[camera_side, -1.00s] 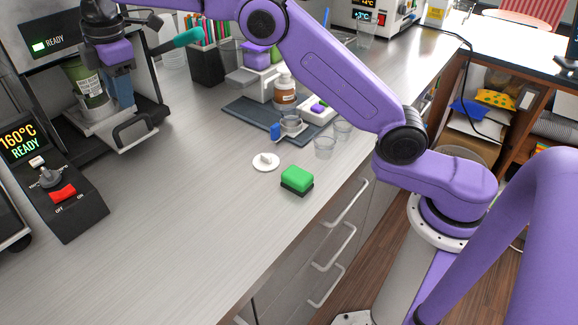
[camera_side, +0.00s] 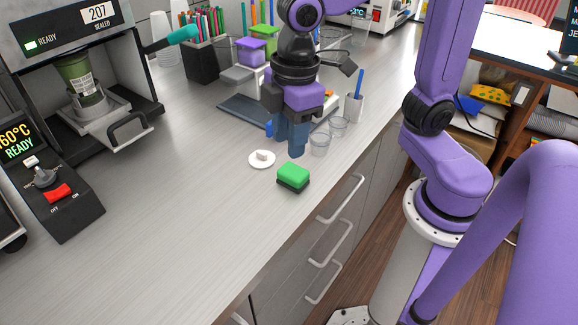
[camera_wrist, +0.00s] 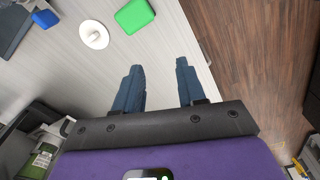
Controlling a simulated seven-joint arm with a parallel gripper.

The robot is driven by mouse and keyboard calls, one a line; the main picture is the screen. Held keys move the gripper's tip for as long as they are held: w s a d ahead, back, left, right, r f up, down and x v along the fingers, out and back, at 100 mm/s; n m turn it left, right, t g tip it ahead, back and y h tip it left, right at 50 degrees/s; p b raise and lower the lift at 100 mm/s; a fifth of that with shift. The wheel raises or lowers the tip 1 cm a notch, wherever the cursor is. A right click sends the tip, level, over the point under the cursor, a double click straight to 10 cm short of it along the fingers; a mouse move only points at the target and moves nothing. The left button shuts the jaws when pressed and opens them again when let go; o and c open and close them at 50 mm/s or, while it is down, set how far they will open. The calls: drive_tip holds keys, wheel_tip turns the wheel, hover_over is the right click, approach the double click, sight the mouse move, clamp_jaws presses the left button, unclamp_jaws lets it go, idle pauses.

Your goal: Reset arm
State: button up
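My gripper (camera_side: 291,141) hangs pointing down over the counter, behind the green sponge and beside the clear cups. In the wrist view my gripper (camera_wrist: 160,78) shows two blue fingers spread apart with nothing between them, so it is open and empty. A green cup (camera_side: 82,84) stands in the cup sealer (camera_side: 130,100) at the left; the sealer's display reads 207 SEALED and READY. A green cup also shows at the lower left of the wrist view (camera_wrist: 38,160).
A green sponge (camera_side: 293,174) and a white lid-like disc (camera_side: 262,158) lie near the gripper. A control box (camera_side: 58,190) reads READY. The front left counter is clear.

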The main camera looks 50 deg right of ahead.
drive_tip(key=s+d+f+m, duration=0.1)
drive_tip(key=s+d+f, duration=0.4)
drive_tip(key=s+d, duration=0.4)
drive_tip(key=shift+s+d, duration=0.25)
drive_tip(key=shift+s, duration=0.6)
